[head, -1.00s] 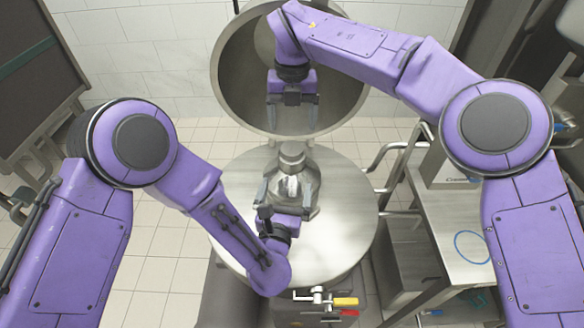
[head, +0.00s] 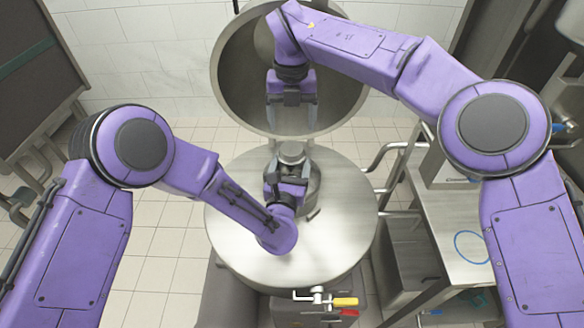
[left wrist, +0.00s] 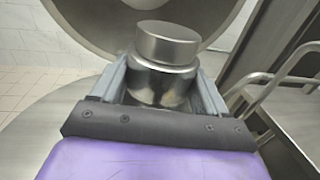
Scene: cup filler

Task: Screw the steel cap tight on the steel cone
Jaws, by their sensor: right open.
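The steel cap (head: 291,150) sits upright on top of the steel cone (head: 314,186), which stands on the round steel table. In the left wrist view the cap (left wrist: 167,42) is a shiny short cylinder above a wider steel part of the cone (left wrist: 160,88). My left gripper (head: 289,160) has one finger on each side of the steel piece, just below the cap's top. In the left wrist view its fingers (left wrist: 162,85) flank the wider part; whether they press on it is unclear. My right gripper (head: 291,112) is open and empty, pointing down above and behind the cap.
The round steel table (head: 235,240) is mostly clear around the cone. A large open steel vessel (head: 345,95) stands behind it. Bent metal rails (head: 385,150) and a steel side table (head: 470,220) are at the right. Red and yellow handles (head: 345,302) sit at the front.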

